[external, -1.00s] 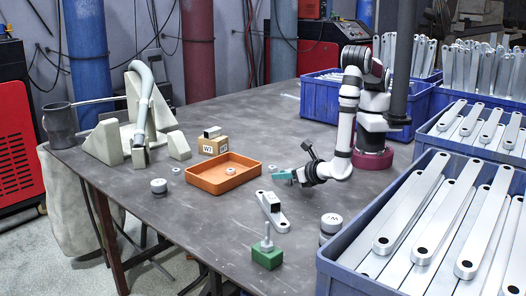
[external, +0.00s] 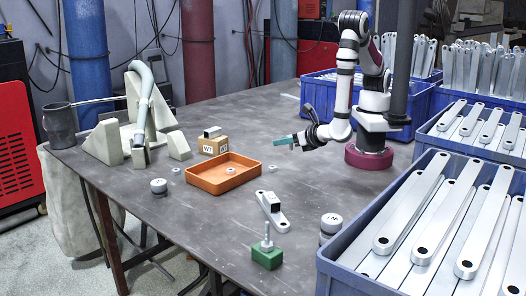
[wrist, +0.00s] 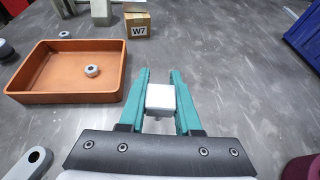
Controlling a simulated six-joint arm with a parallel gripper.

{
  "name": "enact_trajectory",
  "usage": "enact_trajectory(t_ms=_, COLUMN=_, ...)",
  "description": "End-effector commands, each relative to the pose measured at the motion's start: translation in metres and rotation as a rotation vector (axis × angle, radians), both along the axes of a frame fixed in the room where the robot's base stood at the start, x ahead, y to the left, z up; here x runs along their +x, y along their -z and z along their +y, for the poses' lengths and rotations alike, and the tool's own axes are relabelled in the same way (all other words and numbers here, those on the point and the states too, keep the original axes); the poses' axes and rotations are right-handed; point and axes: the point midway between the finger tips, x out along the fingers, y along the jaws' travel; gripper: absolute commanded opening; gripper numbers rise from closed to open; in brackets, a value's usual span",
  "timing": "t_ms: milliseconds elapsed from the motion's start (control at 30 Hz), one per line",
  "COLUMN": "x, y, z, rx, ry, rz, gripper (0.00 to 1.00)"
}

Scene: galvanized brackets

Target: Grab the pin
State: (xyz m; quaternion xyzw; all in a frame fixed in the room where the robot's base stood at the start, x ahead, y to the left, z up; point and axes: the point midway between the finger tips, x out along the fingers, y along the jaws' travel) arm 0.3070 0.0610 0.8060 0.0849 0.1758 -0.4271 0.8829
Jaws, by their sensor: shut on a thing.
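My gripper (external: 281,139) is raised above the table, left of my base. In the wrist view its teal fingers (wrist: 160,92) are closed on a pale, square-topped piece, apparently the pin (wrist: 161,97). Its lower part is mostly hidden between the fingers. In the external view the held piece is too small to make out. A separate metal post (external: 267,237) stands upright in a green block (external: 267,258) at the table's front.
An orange tray (external: 198,188) holds a nut (wrist: 91,70). A W7 box (external: 213,145) stands behind it. A bracket (external: 280,218) with a small block lies in front. Blue crates of brackets (external: 345,248) line the right side. Bare table lies below my gripper.

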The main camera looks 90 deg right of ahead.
Motion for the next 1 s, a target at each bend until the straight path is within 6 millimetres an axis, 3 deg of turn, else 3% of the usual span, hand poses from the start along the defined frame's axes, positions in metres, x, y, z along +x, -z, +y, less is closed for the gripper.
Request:
enact_trajectory(t_ms=100, x=-0.004, y=-0.016, z=-0.025, rx=0.0, ry=0.002, rz=0.0, gripper=0.0)
enact_trajectory(t_ms=300, x=-0.007, y=-0.028, z=-0.045, rx=0.0, ry=0.0, rz=-0.001, gripper=0.0)
enact_trajectory(t_ms=1000, x=-0.007, y=-0.028, z=-0.046, rx=-0.001, ry=0.0, rz=-0.001, gripper=0.0)
